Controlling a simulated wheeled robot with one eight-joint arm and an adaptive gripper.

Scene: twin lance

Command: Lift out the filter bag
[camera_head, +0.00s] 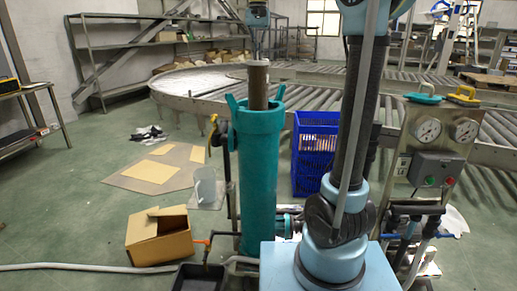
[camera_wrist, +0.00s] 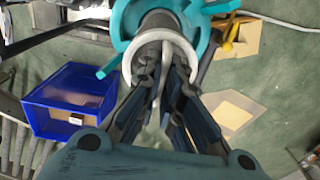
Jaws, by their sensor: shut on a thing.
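The filter bag (camera_head: 258,88) is a brown-grey upright tube with a pale ring at its top. Its upper part stands out of the teal filter housing (camera_head: 258,170); its lower part is hidden inside. In the wrist view the bag's pale ring (camera_wrist: 130,62) shows at the mouth of the teal housing (camera_wrist: 121,22). My gripper (camera_wrist: 163,75) reaches into the ring from above, its fingers close together on the bag. Exactly which part they pinch is hard to see.
A blue crate (camera_head: 316,150) stands right of the housing, an open cardboard box (camera_head: 159,236) to its left. A gauge panel (camera_head: 435,150) stands at the right. A roller conveyor (camera_head: 320,98) runs behind. Cardboard sheets (camera_head: 158,168) lie on the open floor at left.

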